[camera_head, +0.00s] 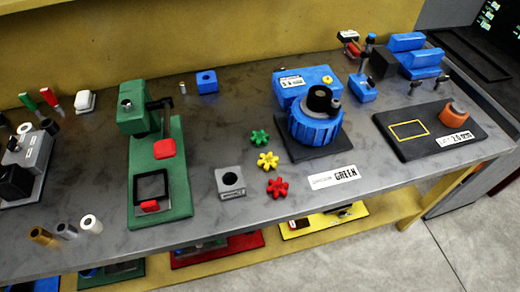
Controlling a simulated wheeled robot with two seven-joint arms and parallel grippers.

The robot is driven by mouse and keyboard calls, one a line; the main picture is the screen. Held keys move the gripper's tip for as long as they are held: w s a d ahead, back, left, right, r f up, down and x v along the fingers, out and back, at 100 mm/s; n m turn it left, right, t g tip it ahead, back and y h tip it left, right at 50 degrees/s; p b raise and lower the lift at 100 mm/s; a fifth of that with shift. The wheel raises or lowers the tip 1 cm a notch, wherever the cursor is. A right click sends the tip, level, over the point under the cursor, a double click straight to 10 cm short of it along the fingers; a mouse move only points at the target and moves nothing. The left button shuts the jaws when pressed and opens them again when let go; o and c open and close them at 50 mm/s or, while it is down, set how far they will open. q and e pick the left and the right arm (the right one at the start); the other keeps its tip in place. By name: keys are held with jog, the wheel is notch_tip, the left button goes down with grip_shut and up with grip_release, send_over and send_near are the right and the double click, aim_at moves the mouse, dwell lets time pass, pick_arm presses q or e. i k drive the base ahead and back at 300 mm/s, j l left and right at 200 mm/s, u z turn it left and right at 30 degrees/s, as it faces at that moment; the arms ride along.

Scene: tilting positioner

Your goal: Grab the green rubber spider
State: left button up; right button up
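The green rubber spider (259,137) is a small star-shaped piece with rounded lobes. It lies flat on the grey workbench top, left of the blue positioner. A yellow spider (267,160) lies just in front of it, and a red spider (277,187) lies in front of the yellow one. The three form a short row and are apart from each other. Nothing covers the green one. Neither of my grippers shows in the head view.
The blue tilting positioner (316,127) stands right of the spiders, with a label (333,177) reading GREEN before it. A grey block with a hole (231,181) is front left. A green fixture (175,185) stands further left. Bare bench (218,125) lies left of the green spider.

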aim_at(261, 138)
jog(key=k+l+u, duration=0.1)
jog(key=l, duration=0.35)
jog(key=k+l+u, duration=0.1)
jog(key=l, duration=0.35)
jog(key=k+l+u, duration=0.15)
jog(key=l, duration=0.3)
jog(key=k+l+u, duration=0.1)
jog(key=l, duration=0.35)
jog(key=k+l+u, duration=0.1)
jog(key=k+l, duration=0.15)
jog(key=l, duration=0.15)
jog(key=k+l+u, duration=0.1)
jog(key=l, duration=0.3)
jog(key=k+l+u, duration=0.1)
jog(key=k+l, duration=0.15)
jog(key=l, duration=0.1)
